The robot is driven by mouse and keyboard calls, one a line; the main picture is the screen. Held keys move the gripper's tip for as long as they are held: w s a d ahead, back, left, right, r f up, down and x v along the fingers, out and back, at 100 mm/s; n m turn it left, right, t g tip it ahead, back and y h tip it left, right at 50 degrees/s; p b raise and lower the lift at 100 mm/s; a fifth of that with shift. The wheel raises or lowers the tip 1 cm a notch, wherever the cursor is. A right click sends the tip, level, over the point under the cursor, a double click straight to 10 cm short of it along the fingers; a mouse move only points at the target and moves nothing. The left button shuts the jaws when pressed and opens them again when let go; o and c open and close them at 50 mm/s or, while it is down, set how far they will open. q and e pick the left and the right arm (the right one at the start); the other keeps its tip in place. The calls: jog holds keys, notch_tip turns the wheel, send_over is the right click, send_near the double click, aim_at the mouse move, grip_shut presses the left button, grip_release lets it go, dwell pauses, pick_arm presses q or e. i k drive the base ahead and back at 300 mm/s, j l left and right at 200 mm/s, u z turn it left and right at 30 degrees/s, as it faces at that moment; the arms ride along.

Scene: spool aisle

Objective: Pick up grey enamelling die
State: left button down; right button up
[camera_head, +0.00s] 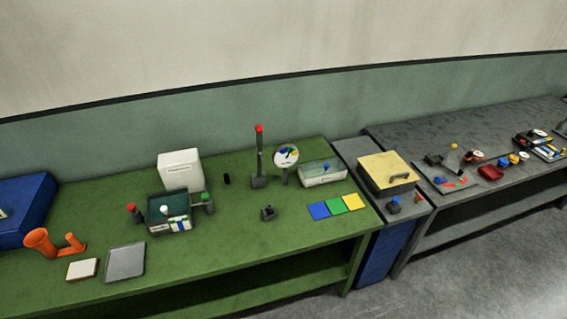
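A small dark grey block-like piece (268,213) sits on the green table (225,255), left of the coloured squares. It may be the grey enamelling die, but it is too small to tell for sure. A thin black piece (227,179) stands further back on the same table. Neither of my grippers is in view, and nothing touches the grey piece.
A post with a red top (259,155), a round dial (286,157) and a clear bin (322,173) stand behind it. Blue (318,211), green and yellow squares lie to its right. A tray (125,262) and orange holder (41,241) are at left. Table front is clear.

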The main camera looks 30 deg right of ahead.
aim_at(268, 207)
jog(key=i+j+z, duration=0.6)
jog(key=j, duration=0.35)
jog(key=i, duration=0.1)
